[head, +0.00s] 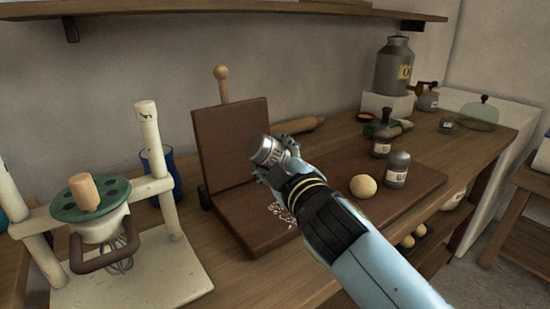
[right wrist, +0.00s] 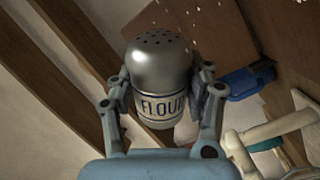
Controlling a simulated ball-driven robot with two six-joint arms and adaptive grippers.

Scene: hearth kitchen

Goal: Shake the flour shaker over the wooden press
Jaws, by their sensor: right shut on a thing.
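The wooden press (head: 196,118) stands open on the counter, its dark brown lid upright and its base flat. White flour specks (head: 283,212) lie on the base beside my arm. My right gripper (head: 272,165) is shut on the grey metal flour shaker (head: 268,150) and holds it tilted above the base, in front of the lid. In the right wrist view, the shaker (right wrist: 158,68) shows its domed top with holes and its FLOUR label between the two fingers (right wrist: 163,92). White specks also show at that view's upper right. My left gripper is not seen.
A mixer stand (head: 158,150) and a blue vessel (head: 172,172) stand left of the press. A dough ball (head: 363,187) and a grey shaker (head: 397,170) are to the right. A rolling pin (head: 302,125) lies behind. A large can (head: 393,68) is at the back.

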